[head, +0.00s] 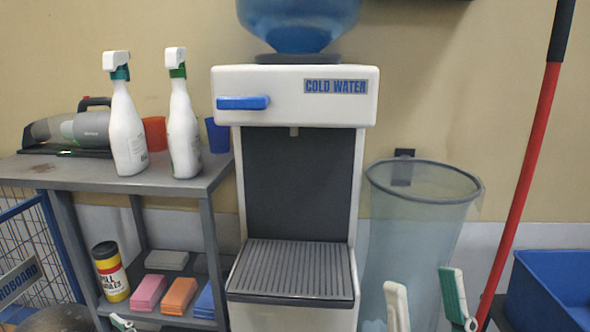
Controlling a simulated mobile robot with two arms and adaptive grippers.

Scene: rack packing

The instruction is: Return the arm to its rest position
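My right gripper (425,297) is at the bottom right, in front of the clear bin. Its two pale fingers with green parts stand apart, pointing up, and nothing shows between them. Of my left gripper (122,323), only a small white and green tip shows at the bottom edge, in front of the shelf's lower level. Whether it is open or shut cannot be seen. The rest of both arms is mostly out of the picture.
A water dispenser (295,97) stands in the middle. Left of it, a grey shelf (84,172) holds two spray bottles (126,130) (183,128). A clear bin (415,225), a red pole (530,165) and a blue tub (545,285) are at right.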

